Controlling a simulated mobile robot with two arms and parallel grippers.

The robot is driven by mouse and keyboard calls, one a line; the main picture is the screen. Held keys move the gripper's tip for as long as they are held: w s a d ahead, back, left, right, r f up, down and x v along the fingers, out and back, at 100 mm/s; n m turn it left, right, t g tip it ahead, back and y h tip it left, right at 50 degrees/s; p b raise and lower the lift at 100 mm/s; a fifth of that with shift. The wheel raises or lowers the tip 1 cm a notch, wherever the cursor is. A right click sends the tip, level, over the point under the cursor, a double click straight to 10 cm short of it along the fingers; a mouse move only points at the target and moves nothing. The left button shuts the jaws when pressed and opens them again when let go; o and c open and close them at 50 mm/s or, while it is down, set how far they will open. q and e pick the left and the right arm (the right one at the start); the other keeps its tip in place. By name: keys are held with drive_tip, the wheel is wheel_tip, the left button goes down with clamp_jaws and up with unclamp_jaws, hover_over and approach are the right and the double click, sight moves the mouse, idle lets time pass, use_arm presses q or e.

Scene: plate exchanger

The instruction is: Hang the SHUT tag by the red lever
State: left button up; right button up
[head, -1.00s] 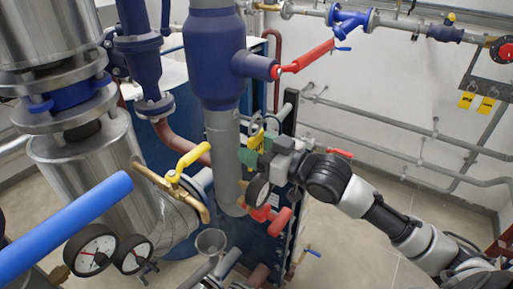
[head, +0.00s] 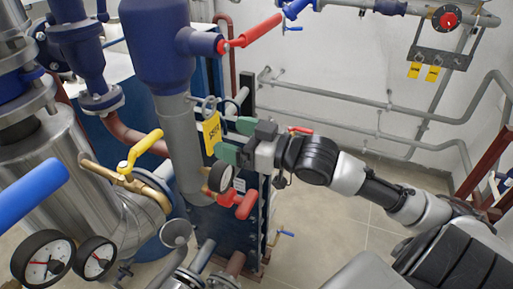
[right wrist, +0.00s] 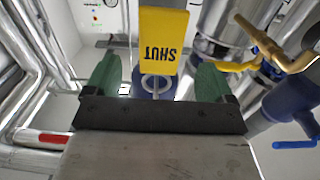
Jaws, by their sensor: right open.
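The yellow SHUT tag (head: 212,133) hangs beside the grey vertical pipe, below a metal ring (head: 209,104). What holds it up is too small to tell. My right gripper (head: 234,140) is open, its green fingers just right of the tag. In the right wrist view the tag (right wrist: 161,40) shows upside down, between and beyond the two fingers (right wrist: 155,82), with gaps on both sides. A long red lever (head: 250,33) slopes from the blue fitting at the top. Another red handle (head: 238,203) sits below the gripper. My left gripper is out of view.
A pressure gauge (head: 221,177) is close below the gripper. A yellow-handled brass valve (head: 140,152) and a blue bar (head: 32,213) stand at left. Wall pipes run at right, with open floor below.

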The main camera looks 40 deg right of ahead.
drive_tip(key=shift+b+v, duration=0.7)
drive_tip(key=shift+v, duration=2.1)
